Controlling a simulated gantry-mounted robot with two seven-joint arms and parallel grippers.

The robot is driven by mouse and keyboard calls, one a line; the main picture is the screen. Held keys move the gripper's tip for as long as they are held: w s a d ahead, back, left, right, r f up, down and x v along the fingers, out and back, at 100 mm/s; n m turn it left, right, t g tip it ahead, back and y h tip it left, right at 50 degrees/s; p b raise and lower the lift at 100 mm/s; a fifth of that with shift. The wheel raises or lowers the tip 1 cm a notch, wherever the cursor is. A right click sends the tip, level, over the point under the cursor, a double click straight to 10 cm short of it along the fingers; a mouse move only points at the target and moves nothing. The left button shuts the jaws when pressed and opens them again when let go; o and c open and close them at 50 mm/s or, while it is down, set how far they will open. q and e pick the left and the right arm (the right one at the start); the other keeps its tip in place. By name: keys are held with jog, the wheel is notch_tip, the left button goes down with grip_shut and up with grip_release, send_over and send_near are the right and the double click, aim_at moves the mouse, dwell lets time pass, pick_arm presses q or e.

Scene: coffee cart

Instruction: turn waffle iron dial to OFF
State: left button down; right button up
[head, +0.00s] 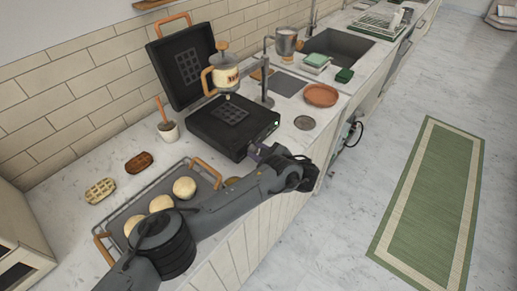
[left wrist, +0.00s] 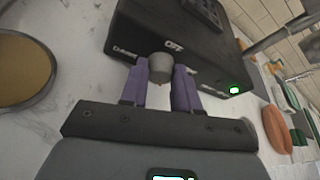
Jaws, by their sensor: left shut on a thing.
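The black waffle iron (head: 205,128) stands on the counter with its lid (head: 163,58) raised. The left wrist view shows its front face (left wrist: 205,68) close up, with an OFF label above the grey dial (left wrist: 160,68) and a lit green light at the right. My left gripper (head: 256,153) is at the front of the iron. Its purple fingers (left wrist: 159,85) stand on either side of the dial and are shut on it. The dial is hidden in the head view. The dial's pointer is not clear. My right gripper is not in view.
A tray (head: 133,204) with round pale buns lies left of the iron, partly under my left arm. Two waffles (head: 139,161) and a small pot (head: 168,131) are behind it. A dispenser (head: 226,76) and terracotta dish (head: 321,95) stand beyond the iron.

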pick_arm(q)
jog(key=shift+f+n+t, duration=0.1)
jog(key=shift+n+t, duration=0.4)
jog(key=shift+n, duration=0.2)
jog(key=shift+s+n+t+b, duration=0.1)
jog(key=shift+n+t+b, duration=0.25)
jog(key=shift+n, duration=0.35)
jog(key=c, duration=0.8)
grip_release()
